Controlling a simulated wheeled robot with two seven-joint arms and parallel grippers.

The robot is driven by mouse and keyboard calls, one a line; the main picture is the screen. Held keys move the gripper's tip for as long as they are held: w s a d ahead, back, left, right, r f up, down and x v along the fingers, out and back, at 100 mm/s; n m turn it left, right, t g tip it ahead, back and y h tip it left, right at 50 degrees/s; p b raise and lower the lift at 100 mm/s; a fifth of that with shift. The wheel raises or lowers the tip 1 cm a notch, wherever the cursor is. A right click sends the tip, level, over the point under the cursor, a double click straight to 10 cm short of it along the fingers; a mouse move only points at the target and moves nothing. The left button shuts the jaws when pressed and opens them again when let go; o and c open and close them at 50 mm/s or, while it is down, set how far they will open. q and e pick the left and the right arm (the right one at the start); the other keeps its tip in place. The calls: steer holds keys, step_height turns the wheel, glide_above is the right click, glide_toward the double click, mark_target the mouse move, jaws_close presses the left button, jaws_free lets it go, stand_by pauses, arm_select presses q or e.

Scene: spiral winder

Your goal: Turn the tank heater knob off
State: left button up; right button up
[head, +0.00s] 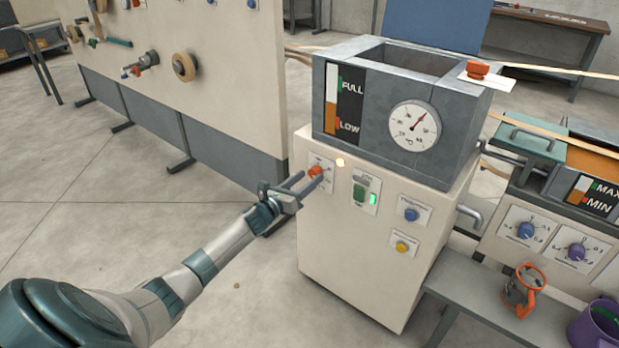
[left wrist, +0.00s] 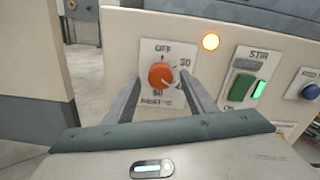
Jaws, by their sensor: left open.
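The tank heater knob (head: 316,171) is orange-red and sits on a white plate on the front of the cream tank cabinet (head: 350,270). In the left wrist view the knob (left wrist: 160,76) shows with OFF printed above it and numbers around its right side and bottom. An orange lamp (left wrist: 211,41) glows right of the plate. My left gripper (head: 310,184) is open in front of the knob, with one finger on each side of it in the wrist view. I cannot tell whether the fingers touch it. My right gripper is not in view.
Right of the knob are a green STIR switch (head: 361,191), a blue knob (head: 411,214) and a yellow knob (head: 402,247). The grey tank (head: 335,60) with a dial gauge (head: 414,126) is above. A tall panel (head: 220,90) stands at the left. The floor in front is clear.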

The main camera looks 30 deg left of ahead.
arm_select(q)
steer(key=shift+w+d, duration=0.1)
steer(key=shift+w, duration=0.7)
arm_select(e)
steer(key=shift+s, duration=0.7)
arm_select(q)
steer(key=shift+c, duration=0.3)
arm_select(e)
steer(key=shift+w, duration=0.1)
arm_select(q)
steer(key=c, duration=1)
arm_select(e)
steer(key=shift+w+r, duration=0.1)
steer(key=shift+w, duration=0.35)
